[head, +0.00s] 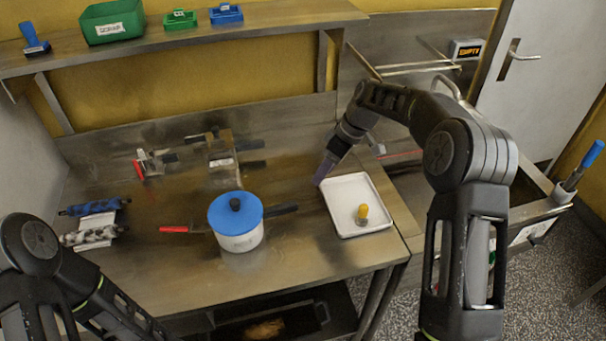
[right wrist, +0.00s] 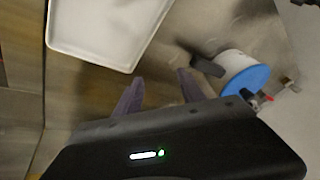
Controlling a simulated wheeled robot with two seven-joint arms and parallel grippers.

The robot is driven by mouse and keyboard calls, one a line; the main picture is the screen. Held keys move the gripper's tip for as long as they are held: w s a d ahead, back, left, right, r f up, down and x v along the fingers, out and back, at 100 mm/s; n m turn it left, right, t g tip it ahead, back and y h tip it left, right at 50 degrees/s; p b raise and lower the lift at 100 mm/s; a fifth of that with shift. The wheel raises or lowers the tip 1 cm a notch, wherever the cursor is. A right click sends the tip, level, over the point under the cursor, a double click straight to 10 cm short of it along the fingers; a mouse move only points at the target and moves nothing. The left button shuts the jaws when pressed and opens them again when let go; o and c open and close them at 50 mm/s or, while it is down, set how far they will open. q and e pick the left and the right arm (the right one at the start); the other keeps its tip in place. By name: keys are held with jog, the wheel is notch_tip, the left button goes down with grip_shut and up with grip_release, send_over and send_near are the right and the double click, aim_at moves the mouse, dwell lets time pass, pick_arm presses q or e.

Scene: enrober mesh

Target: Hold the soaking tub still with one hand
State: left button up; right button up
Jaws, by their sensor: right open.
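The soaking tub appears to be the round white tub (head: 240,243) with a blue lid (head: 222,213) and a dark knob, standing upright on the steel bench. A dark handle (head: 283,210) sticks out at its right. My right gripper (head: 321,180) is above the bench by the white tray's left back corner, to the right of and behind the tub, apart from it. In the right wrist view its fingers (right wrist: 160,92) are open and empty, and the tub (right wrist: 231,61) is to their right. My left arm enters at the lower left; its gripper is out of view.
A shallow white tray (head: 337,211) holding a small yellow-topped item (head: 362,213) lies right of the tub. A red-handled item (head: 174,229) lies left of it. Rollers (head: 92,235) lie at the far left. Tools and blocks are at the back. A shelf (head: 180,38) carries bins.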

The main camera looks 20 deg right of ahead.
aim_at(289, 204)
jog(key=s+a+r+n+g, duration=0.1)
jog(key=s+a+r+n, duration=0.2)
jog(key=a+n, duration=0.3)
jog(key=n, duration=0.4)
jog(key=shift+a+r+g, duration=0.15)
jog(key=shift+a+g, duration=0.25)
jog(key=x, duration=1.2)
grip_shut()
dwell(0.6)
